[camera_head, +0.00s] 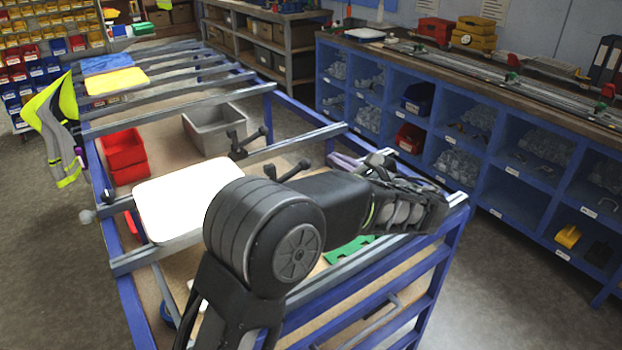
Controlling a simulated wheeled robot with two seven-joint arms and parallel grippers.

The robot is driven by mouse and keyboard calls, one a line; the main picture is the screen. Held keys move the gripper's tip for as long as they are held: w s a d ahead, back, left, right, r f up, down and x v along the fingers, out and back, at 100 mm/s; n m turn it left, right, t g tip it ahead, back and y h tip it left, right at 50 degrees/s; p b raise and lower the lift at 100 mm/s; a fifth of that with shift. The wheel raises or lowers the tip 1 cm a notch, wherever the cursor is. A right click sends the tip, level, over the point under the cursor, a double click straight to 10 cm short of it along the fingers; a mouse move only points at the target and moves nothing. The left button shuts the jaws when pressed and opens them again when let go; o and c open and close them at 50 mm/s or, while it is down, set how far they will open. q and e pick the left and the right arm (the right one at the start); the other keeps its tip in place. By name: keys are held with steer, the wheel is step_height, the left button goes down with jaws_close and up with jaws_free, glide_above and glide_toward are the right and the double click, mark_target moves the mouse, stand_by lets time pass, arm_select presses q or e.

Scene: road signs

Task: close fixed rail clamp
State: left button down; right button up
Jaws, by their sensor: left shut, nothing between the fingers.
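A blue-framed rack (120,290) carries grey cross rails (280,147). A blank white sign plate (185,200) lies on the near rails. A black-handled clamp (240,150) sits on the rail behind the plate. A purple-grey clamp part (345,161) is near the right end of that rail, just behind my arm. My left gripper (448,210) is shut and empty over the rack's near right corner. My left arm hides part of the near rails, so I cannot tell which clamp is the fixed one. My right gripper is out of view.
Red bins (124,152) and a grey bin (212,128) stand on the rack's lower board. Blue and yellow plates (117,81) lie at the far end. A safety vest (55,125) hangs at left. Blue shelving (480,150) lines the right, with a floor aisle between.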

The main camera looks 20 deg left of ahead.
arm_select(q)
step_height(320, 180, down, 8)
steer(key=b, duration=0.7)
steer(key=shift+a+f, duration=0.15)
steer(key=shift+a, duration=0.05)
steer(key=x, duration=1)
steer(key=shift+p, duration=0.3)
steer(key=shift+w, duration=0.1)
